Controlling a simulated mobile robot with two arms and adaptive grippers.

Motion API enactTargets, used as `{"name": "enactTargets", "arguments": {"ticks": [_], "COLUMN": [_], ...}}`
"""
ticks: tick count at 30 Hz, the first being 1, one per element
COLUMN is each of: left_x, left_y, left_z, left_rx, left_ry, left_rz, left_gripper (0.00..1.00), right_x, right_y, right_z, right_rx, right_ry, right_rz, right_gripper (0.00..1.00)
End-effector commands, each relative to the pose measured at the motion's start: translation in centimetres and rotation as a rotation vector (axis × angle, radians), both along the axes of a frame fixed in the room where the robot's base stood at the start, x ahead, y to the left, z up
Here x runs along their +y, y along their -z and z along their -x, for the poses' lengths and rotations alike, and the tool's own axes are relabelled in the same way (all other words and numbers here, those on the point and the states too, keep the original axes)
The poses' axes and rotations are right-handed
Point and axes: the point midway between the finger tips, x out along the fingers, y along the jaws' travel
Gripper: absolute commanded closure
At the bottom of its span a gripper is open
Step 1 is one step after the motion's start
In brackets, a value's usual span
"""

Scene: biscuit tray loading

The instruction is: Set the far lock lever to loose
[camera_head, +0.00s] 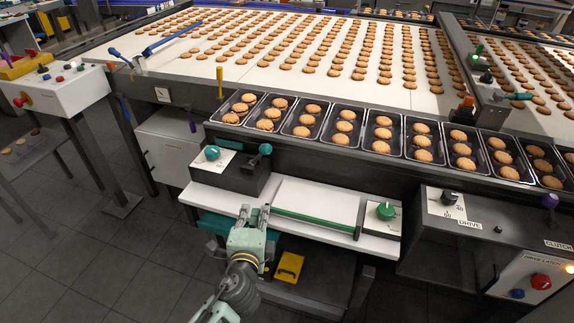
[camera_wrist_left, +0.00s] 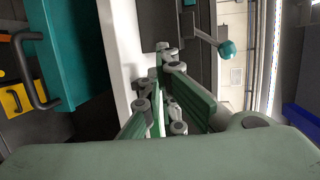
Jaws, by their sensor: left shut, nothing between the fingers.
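A lever with a dark teal ball knob (camera_head: 265,149) stands on a dark box at the back left of the white shelf; the same kind of teal ball on a grey arm (camera_wrist_left: 228,49) shows in the wrist view. No readable label shows which lever is the far lock lever or which position is loose. My left gripper (camera_head: 254,213) is at the shelf's front edge, in front of and below the lever and apart from it. It is shut and empty; its green fingers (camera_wrist_left: 160,105) show in the wrist view. My right gripper is not in view.
A teal dial (camera_head: 212,152) sits beside the lever. A green rod (camera_head: 312,221) runs along the shelf (camera_head: 320,196) just right of my gripper, toward a green dial (camera_head: 385,210). Black trays of biscuits (camera_head: 267,110) line the conveyor edge above. A yellow object (camera_head: 289,267) lies below.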

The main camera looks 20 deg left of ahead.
Motion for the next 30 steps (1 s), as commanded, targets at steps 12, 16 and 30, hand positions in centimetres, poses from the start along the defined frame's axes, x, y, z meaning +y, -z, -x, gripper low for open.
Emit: {"name": "enactTargets", "arguments": {"ticks": [12, 16, 30], "left_x": [-5.8, -6.2, -6.2], "left_y": [-4.3, -4.4, -4.6], "left_z": [-4.5, -4.7, -6.4], "left_rx": [-0.149, -0.157, -0.158], "left_ry": [0.261, 0.279, 0.275], "left_rz": [-0.474, -0.507, -0.503], "left_gripper": [1.00, 1.00, 1.00], "right_x": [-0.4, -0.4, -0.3], "right_y": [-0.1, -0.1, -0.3], "right_z": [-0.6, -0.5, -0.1], "right_rx": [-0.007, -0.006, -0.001], "right_ry": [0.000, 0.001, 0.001], "right_rz": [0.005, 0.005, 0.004], "right_gripper": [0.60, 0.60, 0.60]}}
